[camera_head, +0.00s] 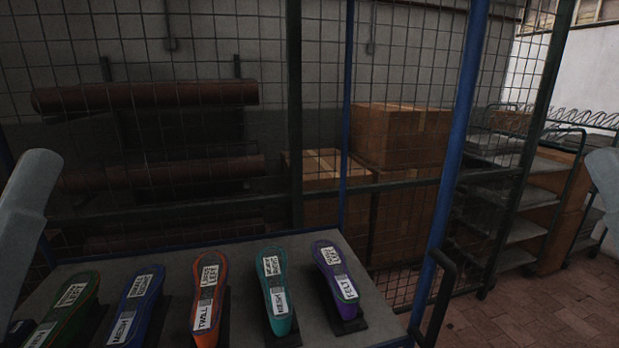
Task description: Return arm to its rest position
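Parts of my two arms show at the picture's edges, one at the far left and one at the far right. Neither gripper is in the picture, so I cannot see what they hold. Several shoe-shaped pieces with white labels stand in a row on a grey table (205,255): a green one (72,310), a blue one (135,305), an orange one (208,290), a teal one (273,285) and a purple one (335,268). They rest on dark stands.
A wire mesh fence with blue posts (462,130) stands behind the table. Behind it are brown rolls (145,95) and cardboard boxes (400,135). A shelf trolley (525,195) stands at right. A black handle (440,295) rises near the table's right edge. Brick floor (560,305) is clear.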

